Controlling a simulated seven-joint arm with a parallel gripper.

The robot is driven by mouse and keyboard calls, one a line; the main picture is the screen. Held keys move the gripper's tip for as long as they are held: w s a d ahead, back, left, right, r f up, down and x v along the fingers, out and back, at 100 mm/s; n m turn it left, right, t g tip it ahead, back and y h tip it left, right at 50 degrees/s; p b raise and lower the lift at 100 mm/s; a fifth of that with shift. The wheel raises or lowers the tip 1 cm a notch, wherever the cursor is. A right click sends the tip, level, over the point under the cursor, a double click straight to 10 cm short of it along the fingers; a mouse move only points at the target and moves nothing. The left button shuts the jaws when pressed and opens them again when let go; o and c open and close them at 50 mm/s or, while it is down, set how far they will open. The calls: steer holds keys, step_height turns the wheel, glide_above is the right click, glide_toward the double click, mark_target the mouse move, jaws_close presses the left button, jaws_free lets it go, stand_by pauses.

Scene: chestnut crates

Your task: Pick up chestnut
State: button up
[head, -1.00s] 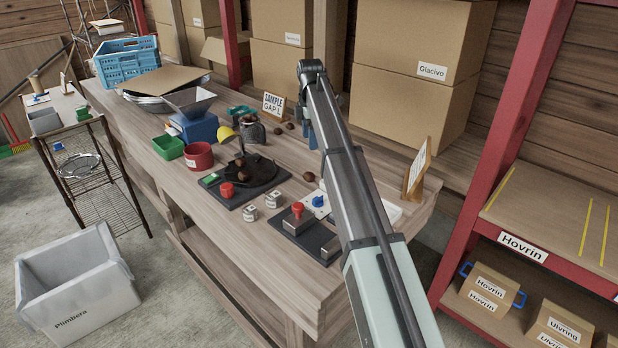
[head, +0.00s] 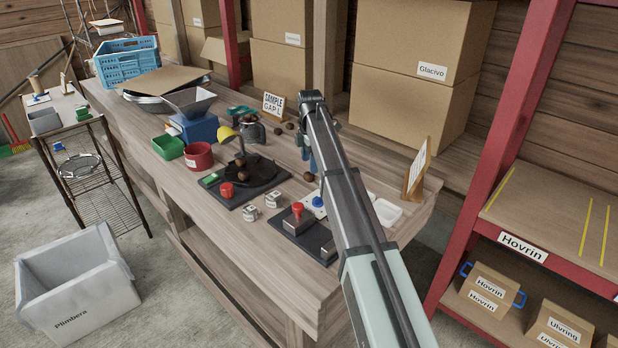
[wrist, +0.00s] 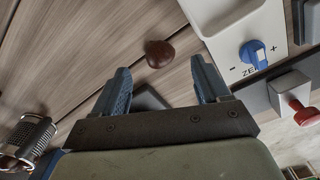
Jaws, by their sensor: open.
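A brown chestnut (wrist: 159,53) lies on the wooden bench just beyond my fingertips in the wrist view, roughly centred between them. It seems to be the chestnut (head: 309,177) beside the white scale in the head view. My gripper (wrist: 160,66) has its two blue fingers spread apart with nothing between them. In the head view my gripper (head: 307,150) hangs over the bench, partly hidden by my arm. More chestnuts (head: 278,130) lie farther back on the bench.
A white scale with a blue knob (wrist: 253,53) and a red-handled stamp (wrist: 300,112) are at right in the wrist view. A metal container (wrist: 30,135) is at lower left. A black plate (head: 262,168) carries chestnuts; a red cup (head: 198,156) stands left of it.

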mark_target(310, 175)
step_height(310, 175, down, 5)
steer(key=shift+a+r, duration=0.1)
stand_by(0.3)
steer(key=c, duration=1.1)
